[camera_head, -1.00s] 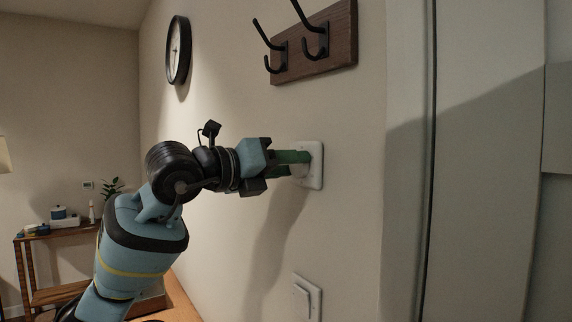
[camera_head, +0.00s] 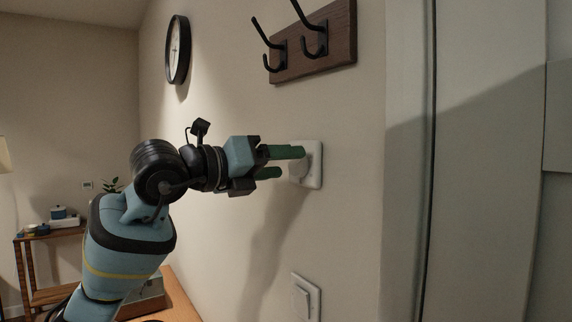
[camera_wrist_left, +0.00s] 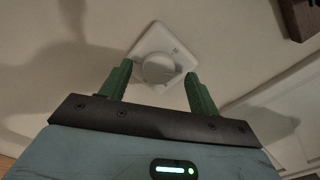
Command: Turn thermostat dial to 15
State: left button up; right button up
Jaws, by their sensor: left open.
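The thermostat is a white square plate (camera_head: 315,166) on the wall with a round white dial (camera_head: 298,169). In the left wrist view the dial (camera_wrist_left: 159,69) lies between and just beyond my fingertips, with the plate (camera_wrist_left: 176,46) looking turned behind it. My left gripper (camera_head: 290,162) has green fingers and is open just left of the dial in the head view. It also shows in the left wrist view (camera_wrist_left: 158,76), with the fingers spread to either side of the dial. I cannot read any dial setting. My right gripper is not in view.
A wall switch (camera_head: 306,297) sits below the thermostat. A wooden hook board (camera_head: 340,35) is above, and a black clock (camera_head: 178,50) hangs at upper left. A door frame (camera_head: 408,160) stands to the right. A wooden shelf (camera_head: 50,234) is at far left.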

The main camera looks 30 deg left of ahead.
pick_arm(q)
jog(key=v, duration=0.6)
jog(key=shift+b, duration=0.4)
jog(key=shift+s, duration=0.15)
